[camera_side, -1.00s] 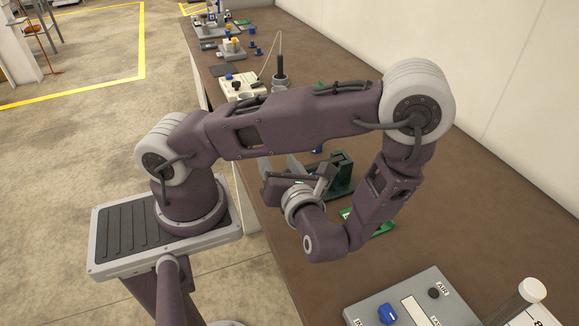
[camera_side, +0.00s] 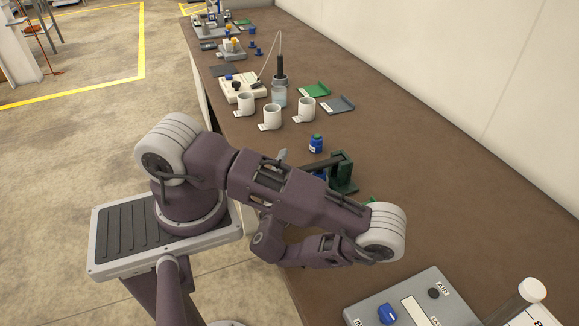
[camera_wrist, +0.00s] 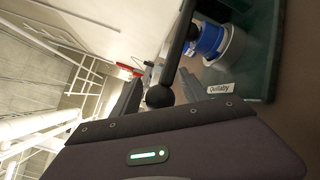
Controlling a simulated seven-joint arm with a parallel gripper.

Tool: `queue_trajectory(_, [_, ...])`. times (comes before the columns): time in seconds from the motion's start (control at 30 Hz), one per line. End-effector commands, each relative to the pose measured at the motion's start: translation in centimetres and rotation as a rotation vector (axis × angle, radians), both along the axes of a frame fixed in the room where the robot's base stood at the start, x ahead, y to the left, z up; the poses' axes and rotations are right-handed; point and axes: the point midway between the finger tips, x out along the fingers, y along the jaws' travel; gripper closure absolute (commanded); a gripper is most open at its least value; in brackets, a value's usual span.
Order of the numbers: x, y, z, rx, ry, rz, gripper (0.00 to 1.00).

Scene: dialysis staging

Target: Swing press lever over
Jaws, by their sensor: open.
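The press (camera_side: 343,172) is a dark green stand on the bench, partly hidden behind my arm in the side view. Its dark lever (camera_side: 322,162) reaches left from the top of the stand. In the wrist view the lever is a black rod (camera_wrist: 177,48) ending in a round black knob (camera_wrist: 160,97). My gripper (camera_wrist: 160,77) is open, with the knob in view between its fingers; I cannot tell whether they touch it. In the side view my gripper is mostly hidden behind my arm. A blue and white round part (camera_wrist: 212,42) sits beside the lever, by a "Quillaby" label (camera_wrist: 221,89).
White cups (camera_side: 271,117) and green and grey trays (camera_side: 314,90) are farther back. A grey control box (camera_side: 412,305) is at the front. The bench's right side is clear.

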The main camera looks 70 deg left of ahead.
Motion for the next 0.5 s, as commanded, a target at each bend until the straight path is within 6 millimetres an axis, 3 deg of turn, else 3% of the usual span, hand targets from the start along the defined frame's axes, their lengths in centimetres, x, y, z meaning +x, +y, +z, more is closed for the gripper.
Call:
queue_trajectory(0.13, [-0.01, -0.02, 0.00, 0.000, 0.000, 0.000, 0.50])
queue_trajectory(0.4, [-0.02, -0.05, 0.01, -0.001, -0.001, 0.000, 1.00])
queue_trajectory(0.5, [-0.03, -0.04, 0.01, 0.000, -0.001, 0.001, 1.00])
